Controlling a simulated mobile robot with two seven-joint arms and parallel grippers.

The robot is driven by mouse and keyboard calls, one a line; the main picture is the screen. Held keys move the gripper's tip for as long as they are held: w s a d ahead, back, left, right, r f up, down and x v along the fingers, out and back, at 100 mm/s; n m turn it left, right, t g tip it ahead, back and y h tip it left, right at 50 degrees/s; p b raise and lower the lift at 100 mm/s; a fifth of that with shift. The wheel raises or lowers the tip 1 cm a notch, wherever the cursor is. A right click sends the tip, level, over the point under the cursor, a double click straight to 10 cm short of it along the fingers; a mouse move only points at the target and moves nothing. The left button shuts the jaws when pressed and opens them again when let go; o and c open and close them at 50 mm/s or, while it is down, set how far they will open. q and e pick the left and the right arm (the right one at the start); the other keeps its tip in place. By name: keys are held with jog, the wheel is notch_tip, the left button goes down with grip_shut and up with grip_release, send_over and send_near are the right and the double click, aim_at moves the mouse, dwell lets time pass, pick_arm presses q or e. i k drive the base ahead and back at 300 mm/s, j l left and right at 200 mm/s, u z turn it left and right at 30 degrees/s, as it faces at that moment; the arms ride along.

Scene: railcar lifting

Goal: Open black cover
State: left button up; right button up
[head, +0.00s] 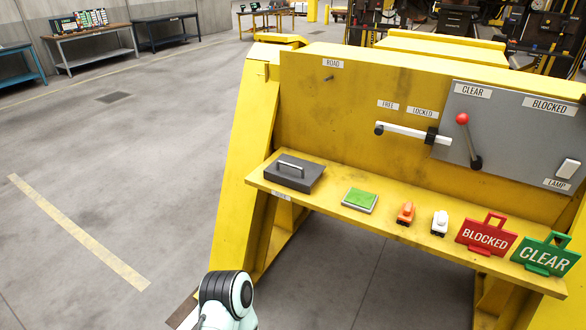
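The black cover (305,180) is a dark grey, flat box-like lid with a light metal handle (291,164) on top. It sits at the left end of the yellow shelf (335,212) in the head view and looks closed. What is under it is hidden. A rounded white and black part of my own arm shows at the bottom, below and left of the shelf and apart from the cover. Neither gripper is in view.
Right of the cover on the shelf are a green pad (360,198), an orange piece (405,212), a white piece (440,222), a red BLOCKED sign (484,240) and a green CLEAR sign (545,256). A grey panel (520,125) with a red-knobbed lever (467,140) stands above. Floor at left is clear.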

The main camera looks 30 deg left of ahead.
aim_at(298, 174)
jog(key=i+j+u, duration=0.1)
jog(key=j, duration=0.25)
jog(key=i+j+u, duration=0.1)
jog(key=j, duration=0.25)
jog(key=i+j+u, duration=0.1)
jog(key=i+j, duration=0.3)
jog(key=j, duration=0.3)
jog(key=u, duration=0.05)
